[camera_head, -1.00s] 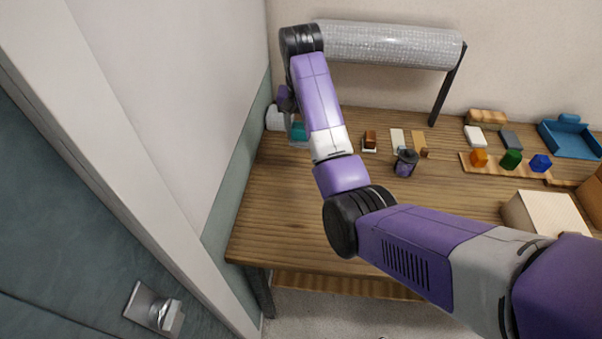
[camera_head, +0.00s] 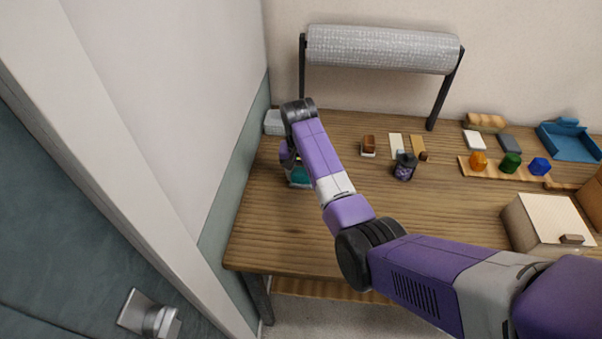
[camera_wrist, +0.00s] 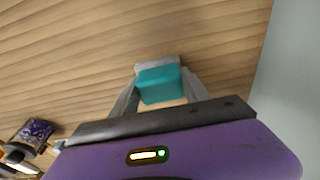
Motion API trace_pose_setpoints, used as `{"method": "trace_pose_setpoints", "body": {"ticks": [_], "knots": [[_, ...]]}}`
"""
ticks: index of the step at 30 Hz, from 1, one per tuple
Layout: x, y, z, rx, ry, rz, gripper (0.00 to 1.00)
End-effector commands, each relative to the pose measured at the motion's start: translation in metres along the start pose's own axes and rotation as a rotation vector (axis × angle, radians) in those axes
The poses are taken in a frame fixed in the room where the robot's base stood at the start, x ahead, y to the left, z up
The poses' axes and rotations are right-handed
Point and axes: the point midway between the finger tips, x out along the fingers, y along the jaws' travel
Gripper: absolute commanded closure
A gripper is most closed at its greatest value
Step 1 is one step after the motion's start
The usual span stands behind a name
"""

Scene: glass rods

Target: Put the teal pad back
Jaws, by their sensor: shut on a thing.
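The teal pad (camera_wrist: 160,85) is between the two fingers of my gripper (camera_wrist: 158,92) in the wrist view, with a pale grey layer along its far edge. My gripper is shut on it. In the head view a bit of the teal pad (camera_head: 299,175) shows beside my wrist, low over the left part of the table; my arm hides most of the gripper there. I cannot tell whether the pad touches the wood.
A pale grey box (camera_head: 273,122) stands at the table's back left, by the wall. A dark purple-patterned cup (camera_head: 404,166) stands right of my arm. It also shows in the wrist view (camera_wrist: 36,131). A cream box (camera_head: 545,222) is at right. The table's front left is bare.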

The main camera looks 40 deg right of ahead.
Motion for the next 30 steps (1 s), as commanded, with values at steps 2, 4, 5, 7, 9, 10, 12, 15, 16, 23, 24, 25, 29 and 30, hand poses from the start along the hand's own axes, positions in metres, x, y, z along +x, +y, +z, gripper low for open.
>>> {"method": "trace_pose_setpoints", "body": {"ticks": [2, 4, 5, 7, 9, 10, 12, 15, 16, 23, 24, 25, 29, 30], "knots": [[0.002, 0.0, 0.0, 0.0, 0.001, -0.001, 0.84], [0.002, 0.0, 0.0, 0.0, 0.001, -0.001, 0.84], [0.002, 0.0, 0.0, 0.0, 0.001, -0.001, 0.84], [0.002, 0.0, 0.0, 0.0, 0.001, -0.001, 0.84], [0.003, 0.0, 0.0, 0.0, 0.001, -0.001, 0.84], [0.003, 0.0, 0.0, 0.0, 0.001, -0.001, 0.84], [0.006, 0.0, 0.001, 0.0, 0.001, 0.0, 0.84], [0.005, 0.0, 0.001, 0.0, 0.0, 0.0, 0.32], [0.005, 0.0, 0.001, 0.0, 0.0, 0.0, 0.26], [0.005, 0.0, 0.001, 0.0, 0.0, 0.0, 0.24], [0.005, 0.0, 0.001, 0.0, 0.001, 0.0, 0.24], [0.005, 0.0, 0.001, 0.0, 0.001, 0.0, 0.24], [-0.001, -0.001, -0.001, 0.0, 0.003, -0.001, 0.24], [-0.005, -0.001, -0.001, 0.0, 0.003, -0.002, 0.24]]}}
